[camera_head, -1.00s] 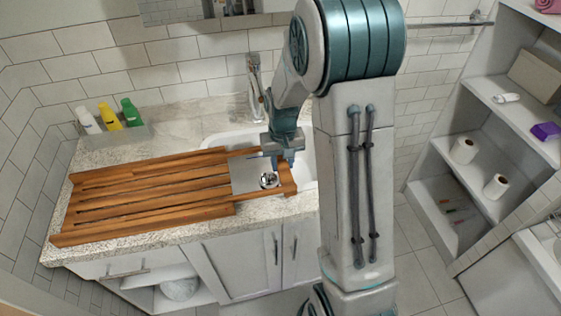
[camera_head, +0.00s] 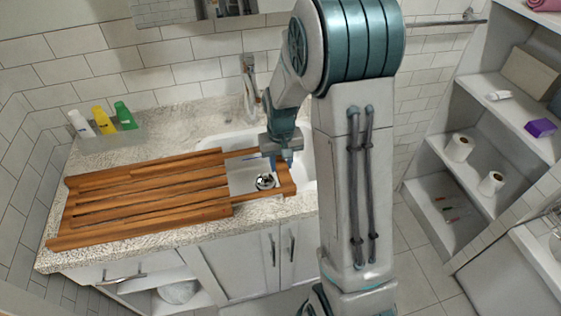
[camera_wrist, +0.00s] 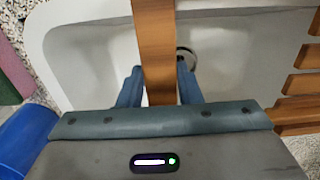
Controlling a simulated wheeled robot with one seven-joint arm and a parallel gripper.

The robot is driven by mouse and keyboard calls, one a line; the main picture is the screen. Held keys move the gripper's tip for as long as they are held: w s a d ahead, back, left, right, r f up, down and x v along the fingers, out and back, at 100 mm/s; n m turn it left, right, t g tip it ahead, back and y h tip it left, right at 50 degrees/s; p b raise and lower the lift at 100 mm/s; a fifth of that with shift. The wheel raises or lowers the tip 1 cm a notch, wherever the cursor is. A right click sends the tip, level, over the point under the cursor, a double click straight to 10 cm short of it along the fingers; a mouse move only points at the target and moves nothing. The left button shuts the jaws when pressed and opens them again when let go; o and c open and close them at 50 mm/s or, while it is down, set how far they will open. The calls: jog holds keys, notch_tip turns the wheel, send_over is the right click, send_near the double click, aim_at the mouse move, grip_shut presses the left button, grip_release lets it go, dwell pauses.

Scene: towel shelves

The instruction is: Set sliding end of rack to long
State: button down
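A wooden slatted rack (camera_head: 150,195) lies on the counter, with its right part reaching over the sink. Its sliding end (camera_head: 277,187) sits out to the right, with an open gap between it and the main slats. The sink drain shows through this gap. My gripper (camera_head: 281,160) is at the sliding end's cross bar, over the sink. In the wrist view the bar (camera_wrist: 157,45) runs between the two blue fingers of my gripper (camera_wrist: 159,82). The fingertips are partly hidden.
The white sink (camera_head: 232,142) lies under the sliding end, with a faucet (camera_head: 250,85) behind it. Several bottles (camera_head: 102,120) stand in a holder at the back left of the counter. Shelves (camera_head: 478,185) with paper rolls stand at the right.

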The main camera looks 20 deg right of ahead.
jog(key=c, duration=1.3)
grip_release()
notch_tip(320, 180, up, 14)
